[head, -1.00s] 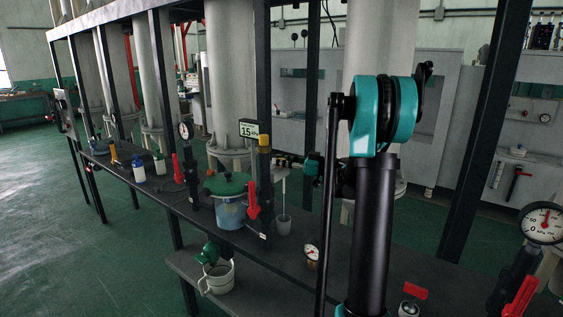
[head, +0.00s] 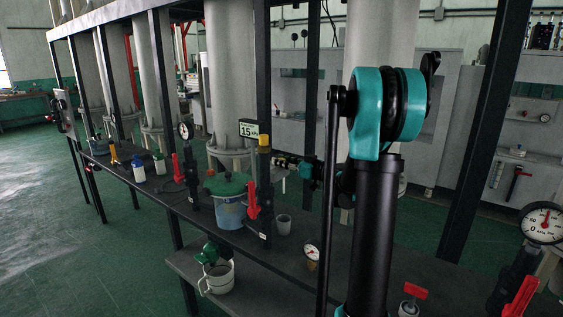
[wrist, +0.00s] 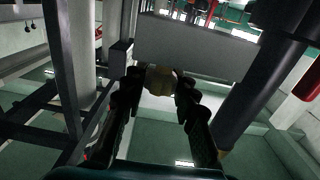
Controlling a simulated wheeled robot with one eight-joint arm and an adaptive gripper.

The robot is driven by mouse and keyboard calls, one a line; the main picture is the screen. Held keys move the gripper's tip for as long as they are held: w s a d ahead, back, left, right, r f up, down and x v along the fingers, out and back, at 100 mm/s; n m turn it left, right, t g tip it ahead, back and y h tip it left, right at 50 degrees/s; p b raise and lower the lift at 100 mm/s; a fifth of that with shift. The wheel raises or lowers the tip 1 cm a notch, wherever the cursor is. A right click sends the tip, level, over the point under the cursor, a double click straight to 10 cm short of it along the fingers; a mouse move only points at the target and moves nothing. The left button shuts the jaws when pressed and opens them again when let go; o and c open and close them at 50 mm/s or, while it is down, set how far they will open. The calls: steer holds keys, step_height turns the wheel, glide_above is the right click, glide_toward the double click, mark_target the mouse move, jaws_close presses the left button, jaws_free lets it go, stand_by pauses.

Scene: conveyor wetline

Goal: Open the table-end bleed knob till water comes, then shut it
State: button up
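A tan faceted knob (wrist: 161,80) sits between my two fingertips in the wrist view. My gripper (wrist: 162,88) has a finger on each side of it, and both seem to touch it. The knob itself is hard to make out there. A small grey cup (head: 283,224) stands on the dark table (head: 390,255) below my gripper. No water stream shows above the cup now.
A teal-lidded pot (head: 229,207) and red lever handles (head: 252,201) stand left of the cup. A small gauge (head: 312,253) is in front. A white jug (head: 216,277) is on the lower shelf. Dark frame posts (head: 309,90) rise around the table.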

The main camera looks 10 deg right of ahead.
steer(key=o, duration=0.4)
steer(key=v, duration=1.2)
steer(key=shift+a, duration=0.1)
